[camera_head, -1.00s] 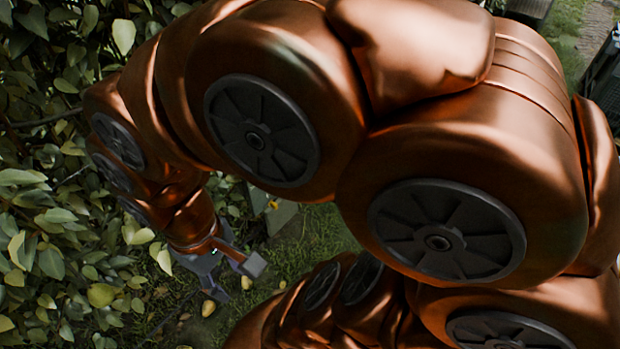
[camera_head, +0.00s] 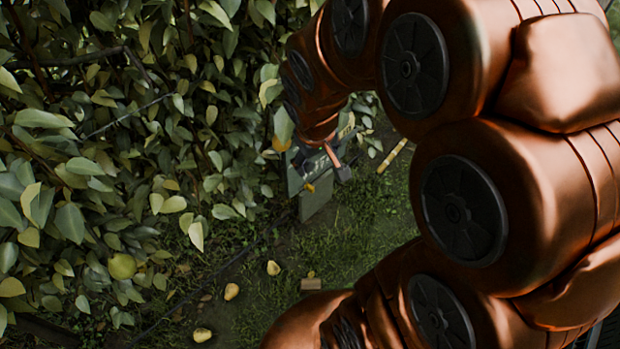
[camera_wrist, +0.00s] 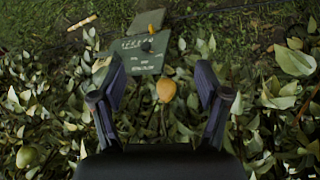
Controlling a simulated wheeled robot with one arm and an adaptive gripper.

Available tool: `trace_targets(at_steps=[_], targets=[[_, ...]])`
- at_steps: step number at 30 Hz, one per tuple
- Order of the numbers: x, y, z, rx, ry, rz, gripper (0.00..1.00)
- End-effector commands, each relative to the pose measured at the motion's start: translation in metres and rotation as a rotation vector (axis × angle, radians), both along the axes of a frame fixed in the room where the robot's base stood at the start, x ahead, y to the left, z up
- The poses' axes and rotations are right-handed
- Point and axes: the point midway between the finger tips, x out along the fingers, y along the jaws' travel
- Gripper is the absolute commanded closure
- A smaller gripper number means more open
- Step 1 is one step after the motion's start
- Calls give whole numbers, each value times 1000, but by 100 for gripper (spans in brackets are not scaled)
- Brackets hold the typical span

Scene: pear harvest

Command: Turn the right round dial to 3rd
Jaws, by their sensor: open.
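A grey-green panel (camera_wrist: 132,60) lies ahead of my gripper (camera_wrist: 159,76) in the wrist view, with pale markings and a small dark round knob (camera_wrist: 146,46) on it. I cannot tell whether this knob is the right dial, or read its setting. My gripper is open, its two dark fingers apart, and it does not touch the panel. A yellow pear (camera_wrist: 166,91) shows between the fingers; whether it lies between them in depth is unclear. In the head view the panel (camera_head: 315,204) is partly hidden behind my gripper (camera_head: 322,166).
Dense leafy branches (camera_head: 130,130) fill the left of the head view, with a green pear (camera_head: 122,266) among them. Fallen pears (camera_head: 232,291) lie on the grass. A yellow stick (camera_head: 392,156) and a small brown block (camera_head: 311,284) lie on the ground. Leaves crowd both fingers.

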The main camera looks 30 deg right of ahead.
Motion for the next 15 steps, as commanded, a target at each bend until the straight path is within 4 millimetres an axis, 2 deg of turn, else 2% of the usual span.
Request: trace_targets(at_steps=[1,9,15], targets=[[19,-15,-32,-14,-37,2,25],[121,-83,-115,-74,-288,78,25],[179,-121,-178,-72,-474,154,25]])
